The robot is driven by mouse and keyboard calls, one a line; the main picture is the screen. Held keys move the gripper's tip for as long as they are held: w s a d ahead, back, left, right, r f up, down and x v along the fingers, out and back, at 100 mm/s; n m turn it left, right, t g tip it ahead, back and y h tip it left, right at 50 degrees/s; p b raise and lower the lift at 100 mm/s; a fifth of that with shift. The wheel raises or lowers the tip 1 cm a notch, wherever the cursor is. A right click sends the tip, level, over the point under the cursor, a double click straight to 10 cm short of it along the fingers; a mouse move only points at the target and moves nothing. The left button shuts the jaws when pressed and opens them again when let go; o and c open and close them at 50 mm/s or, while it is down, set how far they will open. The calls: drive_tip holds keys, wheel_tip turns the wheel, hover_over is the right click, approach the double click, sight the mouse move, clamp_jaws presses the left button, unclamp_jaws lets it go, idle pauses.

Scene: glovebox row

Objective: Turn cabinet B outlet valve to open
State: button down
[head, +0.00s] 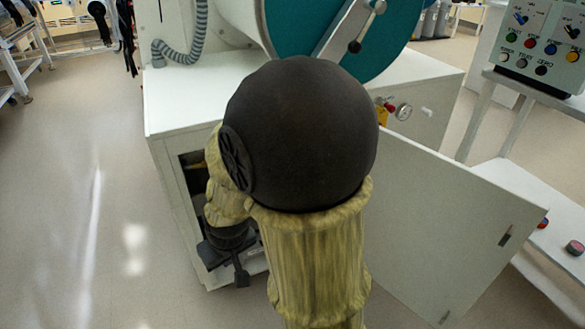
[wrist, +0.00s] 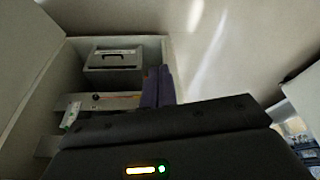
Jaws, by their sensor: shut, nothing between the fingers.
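A white cabinet (head: 175,108) stands ahead, its lower door (head: 450,215) swung open to the right. My gripper (head: 240,277) is at the left of the opening, partly hidden by my arm. In the wrist view its two dark fingers (wrist: 158,87) are together, with nothing seen between them, pointing into the compartment. A pale rail (wrist: 100,102) there carries a small round dark spot and a thin orange-yellow strip. A whitish-green piece (wrist: 71,114) is at its left. I cannot tell which part is the outlet valve, nor its position. No cabinet letter is readable.
A grey box with a handle (wrist: 113,60) is deeper in the compartment. A control panel (head: 540,42) stands at right. The floor (head: 85,190) at left is clear.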

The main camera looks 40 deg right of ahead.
drive_tip(key=w+d+f+n+t+h+b, duration=0.1)
drive_tip(key=w+d+f+t+h, duration=0.15)
drive_tip(key=w+d+f, duration=0.4)
drive_tip(key=w+d+f+n+t+h+b, duration=0.1)
drive_tip(key=w+d+f+t+h+b, duration=0.2)
drive_tip(key=w+d, duration=0.6)
drive_tip(key=w+d+f+n+t+h+b, duration=0.1)
drive_tip(key=d+f+n+t+h, duration=0.2)
drive_tip(key=n, duration=0.7)
drive_tip(key=d+f+n+t+h+b, duration=0.1)
drive_tip(key=d+f+n+t+h, duration=0.3)
drive_tip(key=d+n+t, duration=0.4)
drive_tip(key=d+n, duration=0.2)
drive_tip(key=d, duration=0.2)
drive_tip(key=shift+w+d+n+b, duration=0.25)
drive_tip(key=shift+w+n+b, duration=0.05)
drive_tip(key=shift+w+b, duration=0.05)
